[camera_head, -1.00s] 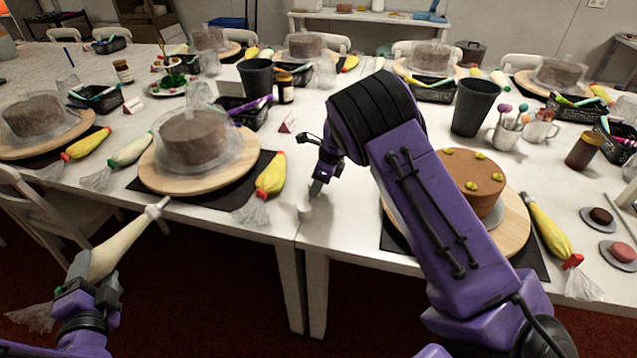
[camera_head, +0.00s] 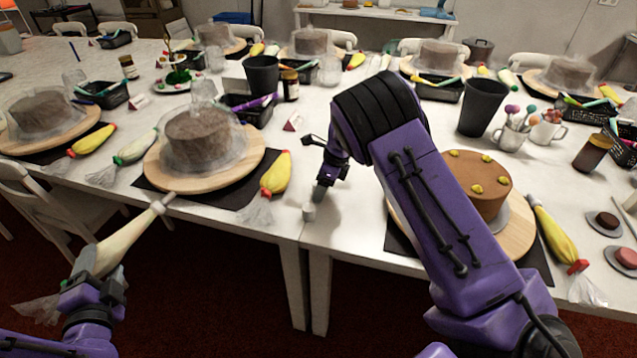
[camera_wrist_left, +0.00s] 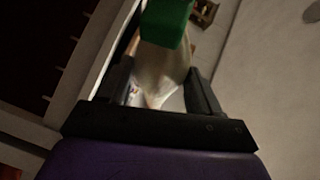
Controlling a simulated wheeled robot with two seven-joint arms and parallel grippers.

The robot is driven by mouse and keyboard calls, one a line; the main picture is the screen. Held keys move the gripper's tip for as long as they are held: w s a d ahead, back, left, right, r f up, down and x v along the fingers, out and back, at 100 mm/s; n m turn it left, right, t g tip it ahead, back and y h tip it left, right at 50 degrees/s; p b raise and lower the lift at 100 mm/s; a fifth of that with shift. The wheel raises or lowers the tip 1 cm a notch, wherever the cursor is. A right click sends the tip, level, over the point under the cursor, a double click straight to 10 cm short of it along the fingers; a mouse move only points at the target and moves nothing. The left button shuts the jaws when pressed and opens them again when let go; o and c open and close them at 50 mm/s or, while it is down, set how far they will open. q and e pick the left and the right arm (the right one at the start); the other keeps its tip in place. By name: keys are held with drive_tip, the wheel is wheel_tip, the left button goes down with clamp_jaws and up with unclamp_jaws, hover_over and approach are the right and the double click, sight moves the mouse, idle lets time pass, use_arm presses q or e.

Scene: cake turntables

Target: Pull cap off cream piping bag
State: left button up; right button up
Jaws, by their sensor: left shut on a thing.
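My left gripper (camera_head: 92,287) is shut around the cream piping bag (camera_head: 120,248) and holds it in front of the table at lower left. The bag's pale grey nozzle end (camera_head: 160,205) points up and right. In the left wrist view the bag (camera_wrist_left: 160,72) sits between the fingers, with a green block (camera_wrist_left: 166,22) in front of it. A small white cylinder, perhaps the cap (camera_head: 309,211), is on the table near the front edge. My right gripper (camera_head: 319,192) points down just above and beside it; its fingers are too small to tell open or shut.
A covered chocolate cake (camera_head: 198,138) on a wooden turntable and a yellow piping bag (camera_head: 275,174) lie between my grippers. A brown cake (camera_head: 463,184) stands behind my right arm. The table's front edge (camera_head: 250,236) runs below; the strip around the white cylinder is clear.

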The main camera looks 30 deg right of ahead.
use_arm(q)
wheel_tip(320, 180, up, 6)
drive_tip(key=p, duration=0.5)
use_arm(e)
wheel_tip(320, 180, up, 6)
drive_tip(key=shift+w+d+f, duration=0.1)
drive_tip(key=shift+d, duration=0.05)
use_arm(q)
drive_tip(key=shift+f, duration=0.1)
use_arm(e)
drive_tip(key=shift+f, duration=0.1)
use_arm(q)
drive_tip(key=shift+c, duration=0.2)
